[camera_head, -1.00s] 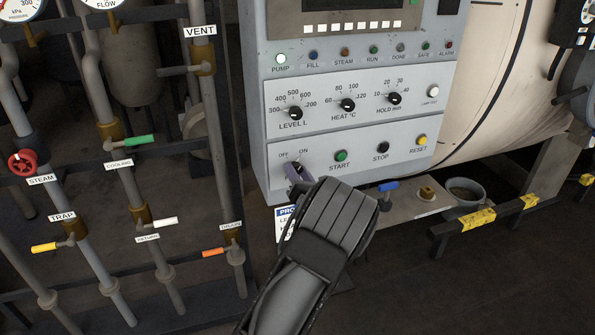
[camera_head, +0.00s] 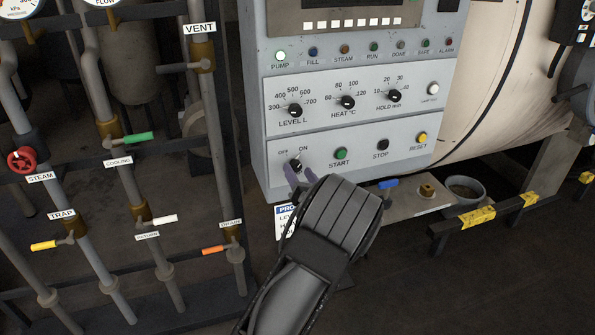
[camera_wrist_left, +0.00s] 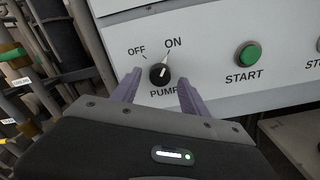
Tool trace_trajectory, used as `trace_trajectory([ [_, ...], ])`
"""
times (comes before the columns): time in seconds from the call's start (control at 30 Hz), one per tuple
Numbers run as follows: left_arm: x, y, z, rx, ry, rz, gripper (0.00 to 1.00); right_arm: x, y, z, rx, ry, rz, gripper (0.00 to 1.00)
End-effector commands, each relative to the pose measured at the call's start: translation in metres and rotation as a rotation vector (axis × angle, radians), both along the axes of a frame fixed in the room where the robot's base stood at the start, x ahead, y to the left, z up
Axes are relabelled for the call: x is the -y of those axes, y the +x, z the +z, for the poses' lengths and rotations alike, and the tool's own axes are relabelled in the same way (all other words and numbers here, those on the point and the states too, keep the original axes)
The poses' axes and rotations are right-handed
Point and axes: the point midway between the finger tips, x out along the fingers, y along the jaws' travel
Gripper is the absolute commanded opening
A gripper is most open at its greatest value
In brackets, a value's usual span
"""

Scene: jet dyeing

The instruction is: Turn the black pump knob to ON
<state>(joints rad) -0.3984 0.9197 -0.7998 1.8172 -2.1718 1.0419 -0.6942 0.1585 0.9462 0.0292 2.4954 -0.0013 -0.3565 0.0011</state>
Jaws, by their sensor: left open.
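The black pump knob (camera_head: 295,165) is on the lower left of the grey control panel, under the OFF and ON marks. In the left wrist view the knob (camera_wrist_left: 159,74) shows whole, and its white pointer line is directed up and slightly right, toward ON. My left gripper (camera_head: 300,177) is at the knob from below. Its purple fingers (camera_wrist_left: 157,88) are open, one on each side of the knob, with gaps between them and it. The PUMP label below is partly hidden by a finger. My right gripper is not in view.
The green START button (camera_head: 340,154) is right of the knob, then the black STOP (camera_head: 383,145) and yellow RESET (camera_head: 422,138) buttons. The PUMP lamp (camera_head: 280,56) looks lit pale. Pipes with coloured valve handles stand at the left.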

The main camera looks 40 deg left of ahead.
Motion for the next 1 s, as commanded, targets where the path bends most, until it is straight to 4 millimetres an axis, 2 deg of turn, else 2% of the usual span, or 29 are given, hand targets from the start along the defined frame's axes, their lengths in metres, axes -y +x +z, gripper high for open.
trace_trajectory([
  [0.2,0.032,-0.021,-0.001,-0.001,-0.001,-0.004,0.52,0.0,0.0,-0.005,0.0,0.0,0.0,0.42],
  [0.33,0.044,-0.03,-0.001,0.0,-0.002,-0.001,0.52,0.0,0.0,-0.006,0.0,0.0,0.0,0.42],
  [1.0,0.048,-0.033,-0.001,0.007,-0.005,0.0,0.52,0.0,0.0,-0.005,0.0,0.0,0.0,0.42],
])
